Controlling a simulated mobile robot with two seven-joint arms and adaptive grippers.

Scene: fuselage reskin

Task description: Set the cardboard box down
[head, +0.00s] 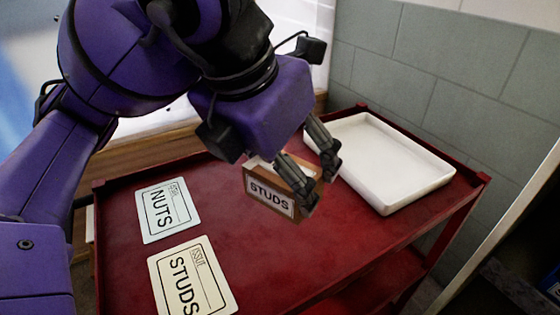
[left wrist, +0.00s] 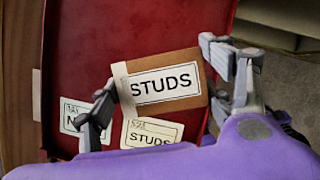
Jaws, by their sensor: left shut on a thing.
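The brown cardboard box (head: 268,193) has a white label reading STUDS. My left gripper (head: 318,190) is shut on it, over the red cart top (head: 225,262). In the left wrist view the box (left wrist: 165,82) sits between the two fingers of the left gripper (left wrist: 163,88), its label facing the camera. The head view does not clearly show whether the box's underside touches the cart top. My right gripper is in neither view.
A cream STUDS card (head: 192,278) and a pale NUTS card (head: 168,209) lie on the cart's left part. An empty white tray (head: 385,165) stands at the right. A grey block wall (head: 450,85) is behind. Bare red surface lies in front of the box.

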